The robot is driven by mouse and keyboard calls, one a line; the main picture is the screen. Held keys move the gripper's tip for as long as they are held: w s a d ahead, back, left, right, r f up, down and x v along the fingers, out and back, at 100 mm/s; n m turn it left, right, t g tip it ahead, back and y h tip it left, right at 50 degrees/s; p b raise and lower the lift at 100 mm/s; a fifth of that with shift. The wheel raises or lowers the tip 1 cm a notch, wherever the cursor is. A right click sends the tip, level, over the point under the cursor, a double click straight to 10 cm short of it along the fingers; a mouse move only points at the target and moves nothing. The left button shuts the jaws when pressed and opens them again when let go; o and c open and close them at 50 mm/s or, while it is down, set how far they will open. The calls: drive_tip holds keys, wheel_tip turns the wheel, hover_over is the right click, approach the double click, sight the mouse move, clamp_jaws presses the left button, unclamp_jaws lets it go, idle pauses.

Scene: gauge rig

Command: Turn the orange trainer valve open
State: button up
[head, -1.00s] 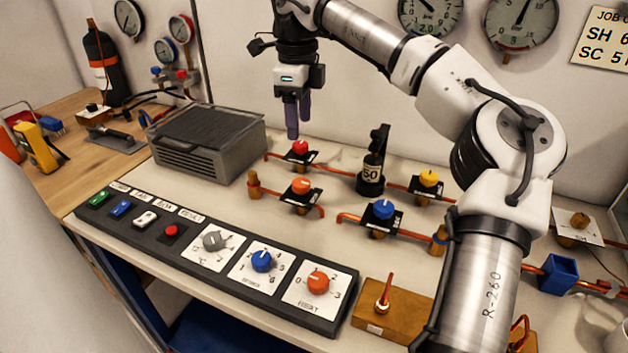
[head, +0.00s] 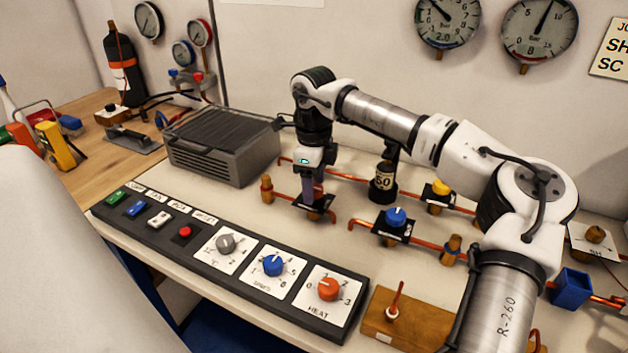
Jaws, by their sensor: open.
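The orange trainer valve sits on a black plate (head: 324,204) on a copper pipe, left of the blue valve (head: 395,217). My gripper (head: 312,196) points straight down at the orange valve, its purple-grey fingers low over the plate. The gripper is open. The fingers hide the orange knob, so I cannot tell whether they are around it or touching it, nor how the knob is turned. The red valve further back is hidden behind my gripper and arm.
A yellow valve (head: 438,188) and a dark bottle-shaped device (head: 383,179) stand to the right. A grey ribbed box (head: 222,150) is close on the left. The control panel (head: 215,238) with an orange HEAT dial (head: 328,288) runs along the front.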

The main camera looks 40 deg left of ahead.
drive_tip(key=c, duration=1)
drive_tip(key=n+p, duration=0.1)
drive_tip(key=n, duration=0.3)
drive_tip(key=n+p, duration=0.1)
drive_tip(key=n, duration=0.3)
drive_tip(key=shift+n, duration=0.3)
drive_tip(key=n+p, duration=0.1)
drive_tip(key=n, duration=0.8)
drive_tip(key=shift+n, duration=0.3)
